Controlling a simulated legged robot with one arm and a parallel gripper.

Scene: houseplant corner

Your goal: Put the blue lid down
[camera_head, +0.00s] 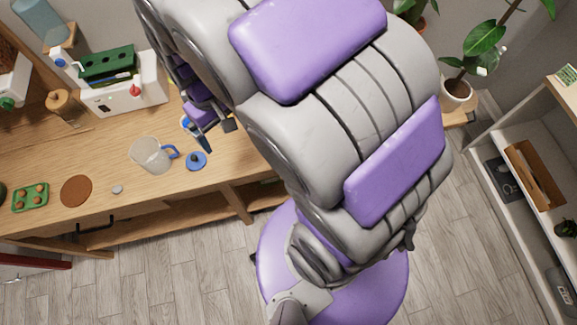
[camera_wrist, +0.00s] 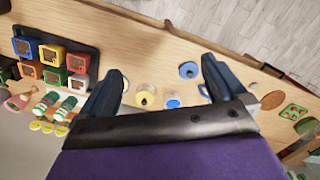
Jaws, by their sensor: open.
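The blue lid (camera_head: 196,161) lies flat on the wooden counter near its front edge, with a dark knob on top. It also shows in the wrist view (camera_wrist: 189,70), just left of the right finger. My gripper (camera_wrist: 163,66) is open, with nothing between its fingers. It is above the counter, apart from the lid. In the head view my arm hides much of the gripper. A clear jug (camera_head: 150,155) with a blue handle stands just left of the lid.
A brown disc (camera_head: 76,190), a grey pebble-like piece (camera_head: 117,189) and a green tray (camera_head: 31,197) lie further left. A white box (camera_head: 125,92) stands at the back.

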